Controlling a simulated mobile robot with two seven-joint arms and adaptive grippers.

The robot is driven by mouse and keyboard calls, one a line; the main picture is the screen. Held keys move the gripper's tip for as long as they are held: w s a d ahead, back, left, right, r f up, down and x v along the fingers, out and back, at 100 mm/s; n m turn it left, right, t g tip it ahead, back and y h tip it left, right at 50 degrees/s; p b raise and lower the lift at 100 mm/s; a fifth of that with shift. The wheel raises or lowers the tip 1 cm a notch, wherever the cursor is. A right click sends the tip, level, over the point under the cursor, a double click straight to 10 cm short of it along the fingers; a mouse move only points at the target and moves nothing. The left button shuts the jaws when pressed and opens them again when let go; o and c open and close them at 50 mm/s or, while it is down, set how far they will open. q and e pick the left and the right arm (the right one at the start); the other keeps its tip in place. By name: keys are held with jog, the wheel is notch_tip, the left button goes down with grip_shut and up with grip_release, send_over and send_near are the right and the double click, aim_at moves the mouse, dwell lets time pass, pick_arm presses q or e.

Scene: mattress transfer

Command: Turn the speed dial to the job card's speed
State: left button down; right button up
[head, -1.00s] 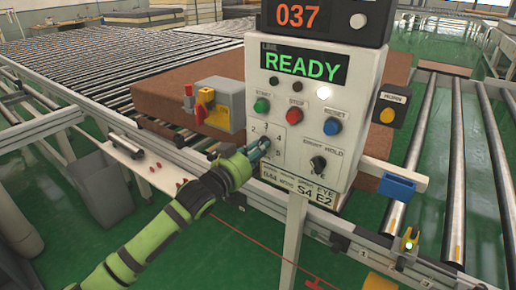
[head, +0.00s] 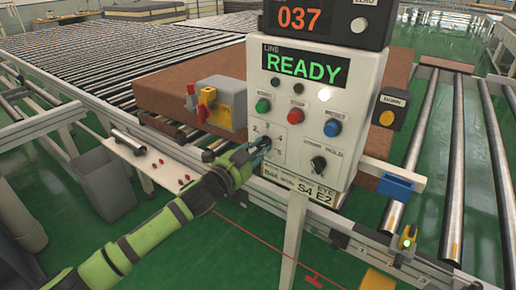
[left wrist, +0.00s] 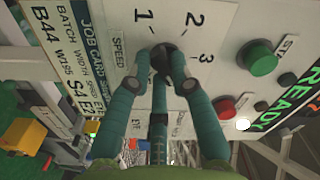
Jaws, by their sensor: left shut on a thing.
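The speed dial (left wrist: 168,54) is a dark knob on the white control panel (head: 345,90), with 1, 2 and 3 visible around it in the left wrist view. My left gripper (left wrist: 160,62) has its teal fingers closed around the dial; in the head view it is at the panel's lower left (head: 263,144). The fingers cover much of the dial, so I cannot tell where it points. The job card (left wrist: 75,65) beside the dial reads B44, W195, S4, E2; it also shows at the panel's bottom edge (head: 300,186). My right gripper is not in view.
Green (head: 263,106), red (head: 296,115) and blue (head: 332,128) buttons sit above the dial. Another black knob (head: 318,165) is to its right. The display (head: 304,66) reads READY. A brown mattress (head: 170,95) lies on rollers behind the panel.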

pick_arm(q)
jog(key=shift+r, duration=0.1)
dwell(0.5)
jog(key=c, duration=1.1)
grip_release()
jog(key=v, duration=1.2)
